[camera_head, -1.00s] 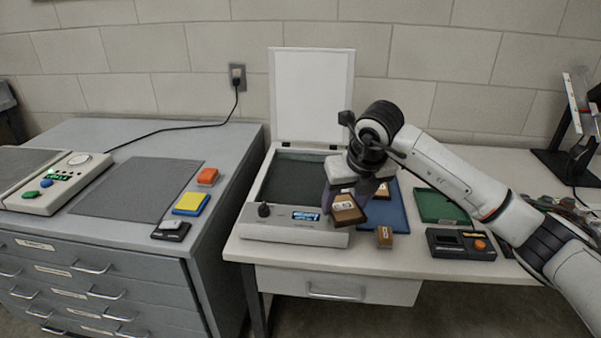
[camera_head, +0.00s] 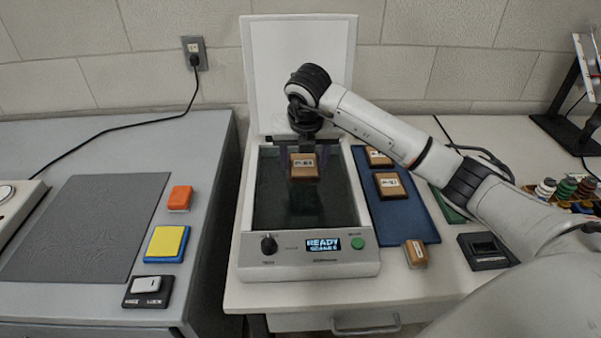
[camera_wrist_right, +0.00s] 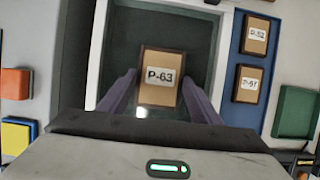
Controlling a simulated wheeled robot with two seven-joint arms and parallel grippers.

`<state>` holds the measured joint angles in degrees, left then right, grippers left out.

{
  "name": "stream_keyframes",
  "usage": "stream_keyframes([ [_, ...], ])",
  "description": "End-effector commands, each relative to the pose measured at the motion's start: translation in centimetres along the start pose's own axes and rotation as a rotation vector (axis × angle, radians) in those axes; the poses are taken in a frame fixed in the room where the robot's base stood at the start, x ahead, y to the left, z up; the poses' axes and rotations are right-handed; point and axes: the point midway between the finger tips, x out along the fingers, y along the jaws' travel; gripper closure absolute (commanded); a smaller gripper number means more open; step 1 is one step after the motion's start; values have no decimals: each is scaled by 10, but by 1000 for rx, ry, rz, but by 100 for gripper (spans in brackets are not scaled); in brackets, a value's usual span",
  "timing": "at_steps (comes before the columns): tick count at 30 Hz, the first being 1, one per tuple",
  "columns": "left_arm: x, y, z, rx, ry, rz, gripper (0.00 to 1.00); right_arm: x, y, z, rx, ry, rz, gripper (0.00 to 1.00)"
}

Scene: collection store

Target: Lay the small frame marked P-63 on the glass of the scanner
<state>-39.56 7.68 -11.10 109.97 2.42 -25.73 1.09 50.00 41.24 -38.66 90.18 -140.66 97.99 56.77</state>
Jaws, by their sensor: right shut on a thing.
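The small brown frame marked P-63 (camera_wrist_right: 159,77) is between the two fingers of my right gripper (camera_wrist_right: 158,98) in the right wrist view. In the head view the frame (camera_head: 304,167) is over the dark glass (camera_head: 275,205) of the scanner (camera_head: 300,262). My right gripper (camera_head: 303,150) is shut on it. Whether the frame touches the glass or hangs just above it, I cannot tell. The scanner's white lid (camera_head: 295,65) stands open behind, and its display (camera_head: 323,245) reads READY. My left gripper is not in view.
Right of the scanner, a blue mat (camera_head: 402,215) holds two more brown frames, P-52 (camera_wrist_right: 257,38) and P-61 (camera_wrist_right: 249,84). Another small block (camera_head: 415,253) is at the mat's front edge. A grey cabinet top (camera_head: 205,225) is to the left. Bare glass surrounds the frame.

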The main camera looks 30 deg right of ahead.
Motion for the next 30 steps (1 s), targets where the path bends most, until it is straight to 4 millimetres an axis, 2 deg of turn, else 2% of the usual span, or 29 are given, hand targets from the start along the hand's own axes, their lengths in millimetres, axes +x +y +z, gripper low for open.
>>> stream_keyframes([
  [13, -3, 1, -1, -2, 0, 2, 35, 44, 0, -19, -1, 1, 1, 69],
  [22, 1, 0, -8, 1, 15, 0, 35, 48, 1, -20, -1, -1, 2, 69],
  [23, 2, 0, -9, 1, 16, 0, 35, 48, 1, -20, -1, -1, 2, 40],
  [24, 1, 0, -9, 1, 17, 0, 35, 47, 1, -20, -1, -1, 2, 34],
  [26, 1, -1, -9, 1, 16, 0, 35, 47, 0, -20, -1, -1, 2, 24],
  [30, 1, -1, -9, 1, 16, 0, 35, 47, 0, -20, -1, -1, 2, 23],
])
